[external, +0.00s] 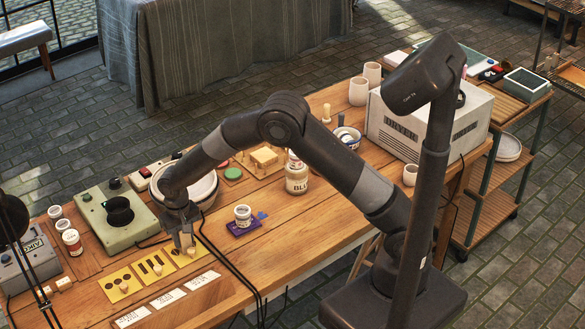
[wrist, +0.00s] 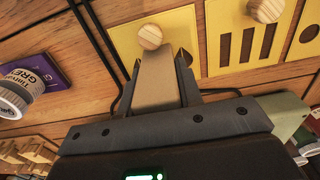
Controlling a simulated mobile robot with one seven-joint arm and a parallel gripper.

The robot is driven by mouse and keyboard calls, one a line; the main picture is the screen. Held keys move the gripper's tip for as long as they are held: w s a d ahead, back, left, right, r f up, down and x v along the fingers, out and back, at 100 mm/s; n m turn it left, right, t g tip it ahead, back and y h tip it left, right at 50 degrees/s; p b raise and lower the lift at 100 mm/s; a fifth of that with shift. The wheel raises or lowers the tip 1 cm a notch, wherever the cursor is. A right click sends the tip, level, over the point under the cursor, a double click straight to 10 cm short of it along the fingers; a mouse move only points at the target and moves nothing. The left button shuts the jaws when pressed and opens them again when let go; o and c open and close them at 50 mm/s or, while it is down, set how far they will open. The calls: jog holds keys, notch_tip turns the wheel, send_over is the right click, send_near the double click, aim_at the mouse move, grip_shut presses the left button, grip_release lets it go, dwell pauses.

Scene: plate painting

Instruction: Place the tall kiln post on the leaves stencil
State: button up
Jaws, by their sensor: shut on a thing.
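My gripper (external: 183,232) points down over the yellow stencil at the right end of the row. In the wrist view my gripper (wrist: 160,72) is shut on the tall kiln post (wrist: 158,84), a plain beige block between the fingers. The post also shows in the external view (external: 184,241). The yellow stencil (wrist: 172,20) behind it appears to be the leaves stencil (external: 196,258), but its cut-outs are mostly hidden. A round wooden knob (wrist: 150,37) sits on this stencil, close beside the post's far end. I cannot tell whether the post touches the stencil.
The bar stencil (external: 146,267) and dot stencil (external: 114,291) lie to the left, each with a wooden knob. White cards (external: 167,298) lie in front. A purple card with a jar (external: 243,215) is to the right; a large white bowl (external: 205,190) is behind. Black cables run beside the stencil.

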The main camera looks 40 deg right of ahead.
jog(key=o, duration=1.1)
jog(key=shift+f, duration=0.1)
